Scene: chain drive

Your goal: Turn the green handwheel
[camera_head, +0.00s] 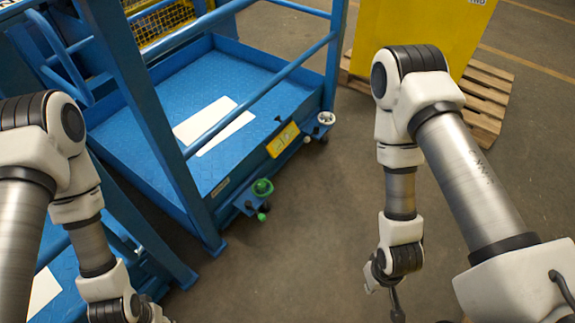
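The green handwheel (262,188) is a small wheel mounted at the lower front corner of the blue platform frame. A smaller green knob (262,216) shows just below it. My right gripper (397,306) shows only as a dark part at the bottom edge, to the right of and below the handwheel and well apart from it. Whether it is open or shut cannot be seen. My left arm comes down at the lower left, and its gripper is cut off by the bottom edge. No gripper touches the handwheel.
A small white wheel (326,118) sits farther along the platform edge, past a yellow label (283,139). Blue rails and a post (150,110) stand left of the handwheel. A yellow box (425,25) on a wooden pallet (485,100) stands behind. The grey floor in the middle is clear.

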